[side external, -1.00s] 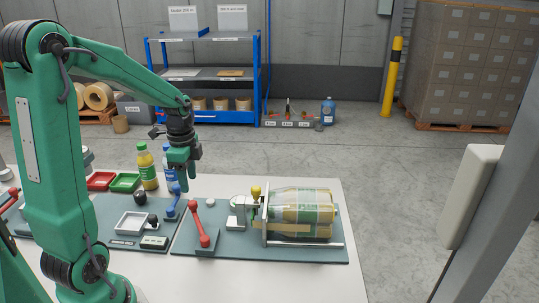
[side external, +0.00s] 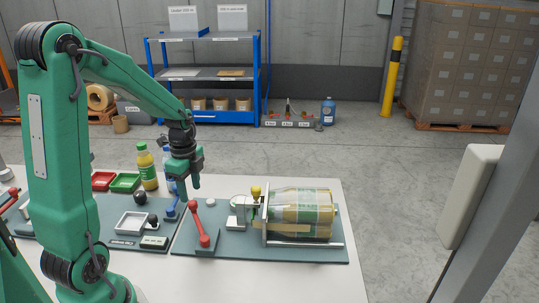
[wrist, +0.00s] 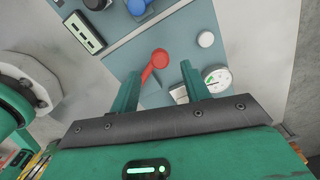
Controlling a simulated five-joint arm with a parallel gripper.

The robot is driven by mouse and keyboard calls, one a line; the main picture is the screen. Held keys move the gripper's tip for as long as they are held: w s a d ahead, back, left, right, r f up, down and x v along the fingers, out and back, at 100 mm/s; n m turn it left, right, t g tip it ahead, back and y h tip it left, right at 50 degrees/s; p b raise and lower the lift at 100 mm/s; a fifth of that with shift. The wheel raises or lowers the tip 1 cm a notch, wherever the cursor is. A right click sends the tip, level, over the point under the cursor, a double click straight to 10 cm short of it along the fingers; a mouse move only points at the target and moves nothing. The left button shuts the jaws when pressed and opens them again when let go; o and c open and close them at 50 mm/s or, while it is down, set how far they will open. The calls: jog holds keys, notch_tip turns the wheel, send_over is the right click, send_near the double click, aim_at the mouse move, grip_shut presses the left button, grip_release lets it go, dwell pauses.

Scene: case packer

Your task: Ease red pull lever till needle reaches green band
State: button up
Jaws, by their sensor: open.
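The red pull lever (side external: 201,224) stands on a grey base on the teal board, its ball knob tilted up toward the back left. My gripper (side external: 189,192) is open and empty, just above and behind the knob. In the wrist view the lever's red knob (wrist: 160,57) shows between the two green fingers of my gripper (wrist: 158,70), with no clear contact. A round white gauge (wrist: 217,78) with a green patch lies beside the right finger; its needle is too small to read.
A clamp fixture with wrapped bottles (side external: 302,207) and a yellow knob (side external: 256,191) stands to the lever's right. A white button (side external: 210,202) sits behind the lever. The table's front right is clear.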

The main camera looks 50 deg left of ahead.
aim_at(192, 202)
jog(key=shift+f, duration=2.25)
grip_shut()
